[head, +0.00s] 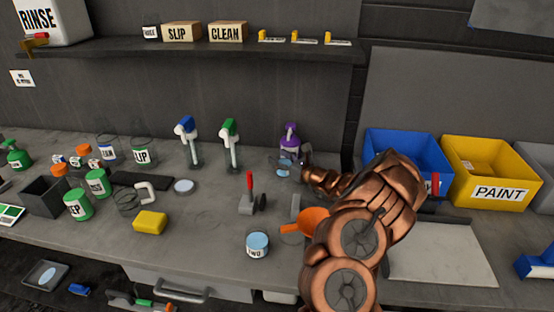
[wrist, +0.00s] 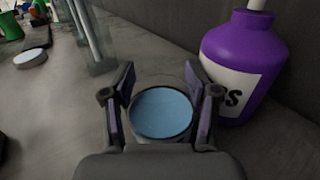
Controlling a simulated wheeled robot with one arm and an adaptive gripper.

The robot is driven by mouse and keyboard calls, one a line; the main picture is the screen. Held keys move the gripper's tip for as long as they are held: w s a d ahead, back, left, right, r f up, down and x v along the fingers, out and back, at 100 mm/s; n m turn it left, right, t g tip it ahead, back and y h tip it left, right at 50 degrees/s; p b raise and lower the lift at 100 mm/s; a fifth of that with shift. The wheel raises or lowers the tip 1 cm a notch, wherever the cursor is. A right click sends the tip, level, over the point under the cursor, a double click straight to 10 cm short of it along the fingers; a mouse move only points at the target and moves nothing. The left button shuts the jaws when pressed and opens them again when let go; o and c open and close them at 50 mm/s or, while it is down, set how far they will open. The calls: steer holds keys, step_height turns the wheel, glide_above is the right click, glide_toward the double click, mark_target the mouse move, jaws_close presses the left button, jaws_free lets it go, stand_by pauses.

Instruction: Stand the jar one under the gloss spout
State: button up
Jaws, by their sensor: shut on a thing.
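My gripper (wrist: 160,105) is shut on a small jar (wrist: 161,112) with a pale blue top face; its fingers press on two sides. The jar looks upright and its label is hidden. In the head view the jar (head: 283,173) is small and partly covered by my gripper (head: 293,163), at the back of the counter. The purple bottle (wrist: 240,60) stands just right of the jar, apart from it, with part of its label ending in S showing. I cannot tell whether the jar touches the counter.
Blue (head: 186,125) and green (head: 230,127) pump stands are to the left. A jar marked TWO (head: 257,245), an orange funnel (head: 308,221), a red-handled tool (head: 250,190) and a yellow sponge (head: 150,222) lie in front. Blue (head: 385,150) and yellow (head: 470,160) bins stand right.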

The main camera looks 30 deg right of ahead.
steer(key=shift+w+d, duration=0.1)
steer(key=shift+d, duration=0.8)
steer(key=shift+c, duration=0.2)
steer(key=shift+d, duration=0.1)
steer(key=o, duration=1.4)
steer(key=shift+v, duration=3.75)
